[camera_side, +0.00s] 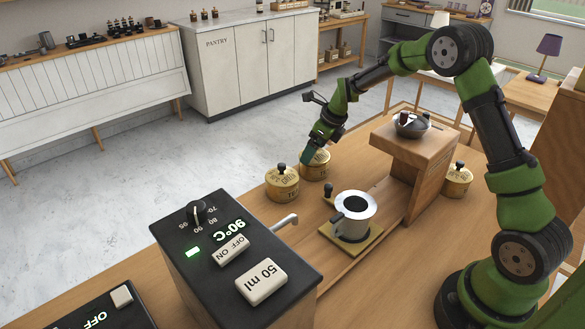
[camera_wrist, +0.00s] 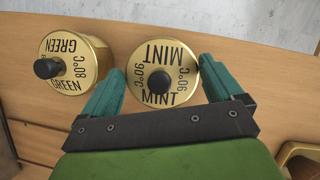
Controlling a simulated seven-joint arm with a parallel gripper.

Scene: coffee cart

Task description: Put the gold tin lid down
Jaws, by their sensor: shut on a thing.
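The gold lid marked MINT (camera_wrist: 160,54) has a dark round knob and lies between the two teal fingers of my gripper (camera_wrist: 162,66) in the wrist view. The fingers are shut on opposite sides of it. In the side view my gripper (camera_side: 312,148) is at the top of a gold tin (camera_side: 317,169) and hides part of it. I cannot tell whether the lid rests on the tin or is slightly above it. A second gold tin, marked GREEN (camera_wrist: 88,64), stands to the left with its knobbed lid on; it also shows in the side view (camera_side: 282,187).
A metal jug (camera_side: 353,222) stands on a small tray (camera_side: 340,250) near the machine (camera_side: 230,255). A wooden stand (camera_side: 420,158) holds a dark bowl-like vessel (camera_side: 410,126). Another gold tin (camera_side: 458,181) is behind the stand. The counter edge runs close behind the tins.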

